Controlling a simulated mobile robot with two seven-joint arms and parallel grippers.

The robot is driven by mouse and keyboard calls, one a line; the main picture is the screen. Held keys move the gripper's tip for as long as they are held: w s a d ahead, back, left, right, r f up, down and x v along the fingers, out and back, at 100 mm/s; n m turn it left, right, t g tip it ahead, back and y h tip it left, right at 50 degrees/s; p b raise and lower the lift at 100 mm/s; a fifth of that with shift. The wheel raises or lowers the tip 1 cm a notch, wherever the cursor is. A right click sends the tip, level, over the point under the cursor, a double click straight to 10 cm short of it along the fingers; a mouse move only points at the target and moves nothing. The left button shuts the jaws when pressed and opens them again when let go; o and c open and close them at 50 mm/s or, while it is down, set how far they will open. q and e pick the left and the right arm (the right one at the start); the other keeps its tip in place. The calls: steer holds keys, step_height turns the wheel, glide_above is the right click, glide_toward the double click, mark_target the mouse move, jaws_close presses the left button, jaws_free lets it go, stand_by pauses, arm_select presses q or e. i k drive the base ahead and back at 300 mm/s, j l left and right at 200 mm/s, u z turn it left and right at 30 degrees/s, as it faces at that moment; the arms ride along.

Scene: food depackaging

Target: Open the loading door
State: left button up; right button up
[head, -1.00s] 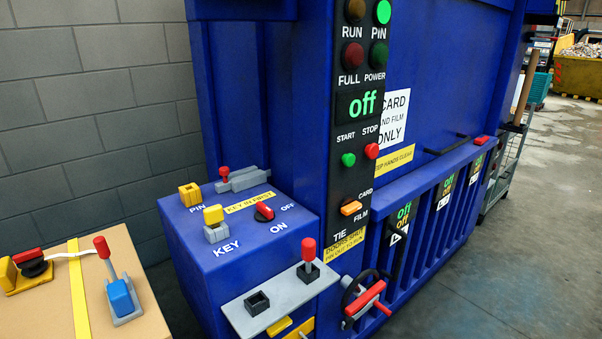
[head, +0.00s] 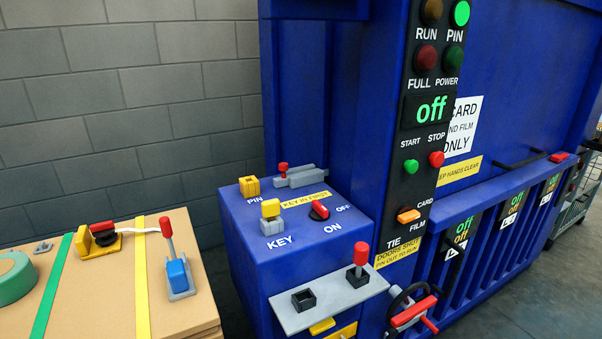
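The blue baler's upper front panel (head: 535,85) carries a white card-and-film sign (head: 465,128) and stands upright above a ribbed lower door (head: 480,262). I cannot tell which of the two is the loading door. A black bar handle (head: 520,158) with a red end (head: 559,157) lies along the top of the ribbed door. A black handwheel with a red grip (head: 412,312) sits at the ribbed door's lower left. The display (head: 431,108) reads "off", and the green PIN lamp (head: 461,13) is lit. Neither of my grippers is in view.
A blue side box (head: 285,240) holds a yellow pin block (head: 249,187), yellow key block (head: 271,208) and red switch (head: 319,210). A grey shelf (head: 325,308) bears a red-knobbed lever (head: 359,263). A cardboard-coloured bale (head: 110,290) stands left. Floor shows at right.

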mark_target(525, 70)
steer(key=i+l, duration=0.15)
steer(key=l, duration=0.3)
steer(key=i+l, duration=0.15)
steer(key=l, duration=0.3)
steer(key=i+l+u, duration=0.1)
steer(key=l, duration=0.35)
steer(key=i+l, duration=0.2)
steer(key=l, duration=0.25)
steer(key=i+l, duration=0.15)
steer(key=l, duration=0.3)
steer(key=i+l, duration=0.15)
steer(key=l, duration=0.3)
steer(key=i+l+u, duration=0.1)
steer(key=l, duration=0.35)
steer(key=i+l, duration=0.15)
steer(key=l, duration=0.3)
